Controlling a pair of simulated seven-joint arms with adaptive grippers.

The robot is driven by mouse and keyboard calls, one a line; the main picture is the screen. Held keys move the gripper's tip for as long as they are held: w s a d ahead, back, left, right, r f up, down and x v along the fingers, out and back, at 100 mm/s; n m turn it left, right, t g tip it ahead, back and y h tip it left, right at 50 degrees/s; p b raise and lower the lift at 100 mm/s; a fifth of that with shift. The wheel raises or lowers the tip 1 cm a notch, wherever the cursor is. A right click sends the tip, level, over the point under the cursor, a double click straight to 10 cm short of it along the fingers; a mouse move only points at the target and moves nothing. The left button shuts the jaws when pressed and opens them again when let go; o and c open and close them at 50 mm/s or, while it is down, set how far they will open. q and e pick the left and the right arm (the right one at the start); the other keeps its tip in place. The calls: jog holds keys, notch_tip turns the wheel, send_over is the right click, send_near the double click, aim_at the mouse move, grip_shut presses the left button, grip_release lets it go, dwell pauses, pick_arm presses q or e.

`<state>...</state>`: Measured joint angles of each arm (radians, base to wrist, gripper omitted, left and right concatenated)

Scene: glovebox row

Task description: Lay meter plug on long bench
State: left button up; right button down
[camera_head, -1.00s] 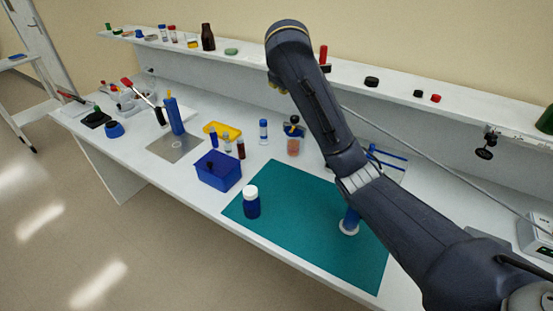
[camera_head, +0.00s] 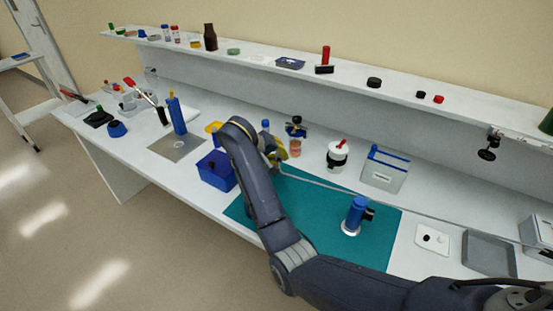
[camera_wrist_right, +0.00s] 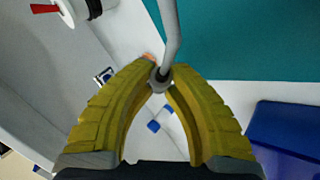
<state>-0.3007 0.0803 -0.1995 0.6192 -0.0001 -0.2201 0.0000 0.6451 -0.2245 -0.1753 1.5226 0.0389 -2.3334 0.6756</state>
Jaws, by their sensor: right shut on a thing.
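My right gripper (camera_head: 274,162) is low over the long bench (camera_head: 440,200), behind the teal mat and right of the blue box. Its yellow fingers, also in the wrist view (camera_wrist_right: 160,78), are shut on the meter plug (camera_wrist_right: 159,80), a small grey end piece on a grey cable (camera_wrist_right: 171,30). In the head view the cable runs right across the bench towards the meter box (camera_head: 538,236). The plug itself is mostly hidden by my arm in the head view. I cannot tell whether it touches the bench. My left gripper is not in view.
The teal mat (camera_head: 310,215) carries a blue cylinder (camera_head: 355,214). The blue box (camera_head: 214,172) is close left of my arm. A white jar (camera_head: 337,153) with a red stick and a blue-edged tray (camera_head: 385,172) stand right of the gripper. A shelf (camera_head: 455,97) runs along the back.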

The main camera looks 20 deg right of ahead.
jog(key=shift+s+f, duration=0.2)
jog(key=shift+f, duration=3.05)
jog(key=c, duration=1.3)
grip_release()
